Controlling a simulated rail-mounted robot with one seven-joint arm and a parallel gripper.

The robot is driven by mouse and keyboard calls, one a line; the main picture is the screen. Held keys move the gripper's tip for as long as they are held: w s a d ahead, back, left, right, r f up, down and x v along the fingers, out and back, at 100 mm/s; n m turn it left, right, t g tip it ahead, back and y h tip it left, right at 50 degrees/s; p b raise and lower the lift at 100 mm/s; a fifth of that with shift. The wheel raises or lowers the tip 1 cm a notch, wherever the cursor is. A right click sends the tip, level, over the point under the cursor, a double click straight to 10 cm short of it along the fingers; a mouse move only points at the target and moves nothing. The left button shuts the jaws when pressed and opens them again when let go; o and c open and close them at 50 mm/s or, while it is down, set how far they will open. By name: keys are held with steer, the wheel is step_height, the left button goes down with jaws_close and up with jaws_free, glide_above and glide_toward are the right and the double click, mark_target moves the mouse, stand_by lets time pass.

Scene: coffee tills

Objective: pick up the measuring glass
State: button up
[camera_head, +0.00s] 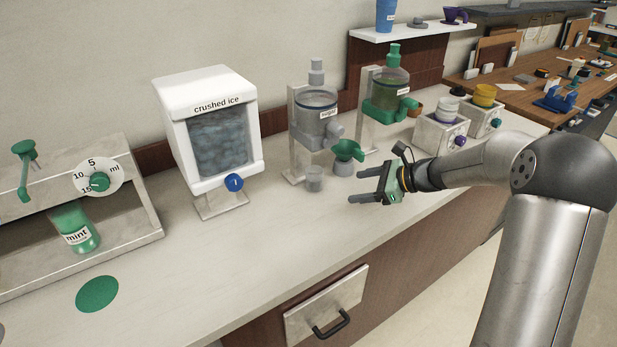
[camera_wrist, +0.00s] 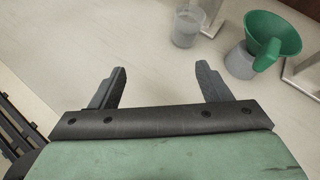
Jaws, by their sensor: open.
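The measuring glass appears to be the small clear cup (camera_head: 314,179) standing upright on the counter below the dispenser of clear liquid. It also shows in the wrist view (camera_wrist: 187,27), beyond my fingertips and right of the middle. My gripper (camera_head: 357,184) is open and empty, low over the counter to the right of the glass and apart from it. In the wrist view its two fingers (camera_wrist: 162,77) are spread with bare counter between them. No label or marks can be read on the glass.
A green funnel on a grey base (camera_head: 346,154) stands close right of the glass. The clear-liquid dispenser (camera_head: 316,112) rises behind it. The crushed ice machine (camera_head: 212,133) stands to the left. The counter front (camera_head: 235,262) is clear except for a green disc (camera_head: 97,293).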

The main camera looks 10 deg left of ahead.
mark_target(313, 181)
steer(key=w, duration=0.1)
steer(key=w+m, duration=0.1)
steer(key=w+m+t+y, duration=0.1)
steer(key=shift+w+f, duration=0.3)
steer(key=shift+w, duration=0.1)
steer(key=p+x, duration=0.1)
steer(key=x, duration=0.9)
steer(key=shift+w+a+f+p, duration=0.15)
steer(key=shift+a+f+p, duration=0.1)
steer(key=shift+p, duration=0.1)
steer(key=shift+f+p+x, duration=0.1)
steer(key=shift+p+x, duration=0.25)
steer(key=shift+x, duration=1.1)
steer(key=shift+f+p+x, duration=0.15)
steer(key=shift+p+x, duration=0.15)
steer(key=shift+x, duration=1.1)
steer(key=shift+w+d, duration=0.1)
steer(key=shift+d, duration=0.1)
steer(key=c, duration=1.2)
